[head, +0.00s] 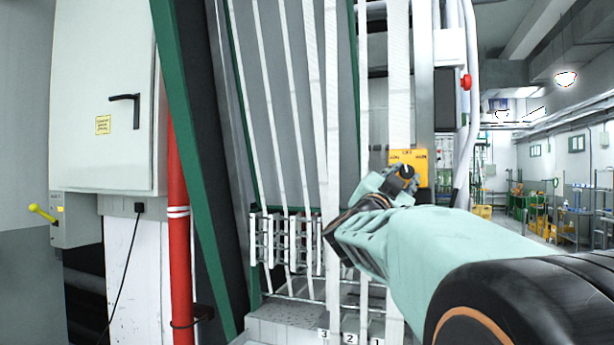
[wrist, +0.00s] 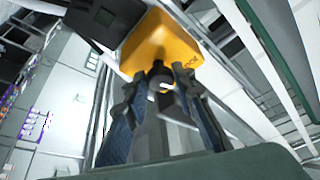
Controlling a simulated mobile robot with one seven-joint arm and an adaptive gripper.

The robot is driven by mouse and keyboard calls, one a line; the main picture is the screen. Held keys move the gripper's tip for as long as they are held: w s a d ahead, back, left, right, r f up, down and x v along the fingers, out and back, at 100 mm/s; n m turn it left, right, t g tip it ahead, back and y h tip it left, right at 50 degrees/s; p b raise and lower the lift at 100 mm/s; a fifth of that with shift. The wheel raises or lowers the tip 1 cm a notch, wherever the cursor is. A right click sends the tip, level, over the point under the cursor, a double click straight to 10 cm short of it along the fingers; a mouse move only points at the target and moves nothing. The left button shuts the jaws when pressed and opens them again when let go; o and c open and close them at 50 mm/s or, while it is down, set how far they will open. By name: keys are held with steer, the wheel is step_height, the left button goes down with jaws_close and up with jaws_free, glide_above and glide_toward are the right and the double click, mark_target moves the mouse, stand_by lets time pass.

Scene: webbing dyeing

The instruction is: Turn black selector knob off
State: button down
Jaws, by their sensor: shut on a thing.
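The black selector knob (wrist: 159,76) sits on a yellow plate (wrist: 150,42) in the wrist view. My gripper (wrist: 158,82) has its two fingers on either side of the knob, shut on it. In the head view, the yellow plate (head: 420,163) is on a grey upright, and my gripper (head: 402,176) reaches its lower left part. The knob is small there and mostly hidden by the fingers. I cannot read which position it points to.
White webbing straps (head: 331,120) run down the machine just left of my gripper. A red button (head: 466,82) is on the post above right. A grey cabinet (head: 105,95), a red pipe (head: 180,230) and a green frame bar (head: 190,150) stand to the left. The aisle at right is open.

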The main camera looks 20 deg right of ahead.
steer(key=shift+r+m+g, duration=0.1)
steer(key=shift+m+g, duration=0.5)
steer(key=shift+m, duration=0.7)
steer(key=shift+p, duration=0.3)
steer(key=c, duration=1.6)
jaws_free()
step_height(320, 180, up, 10)
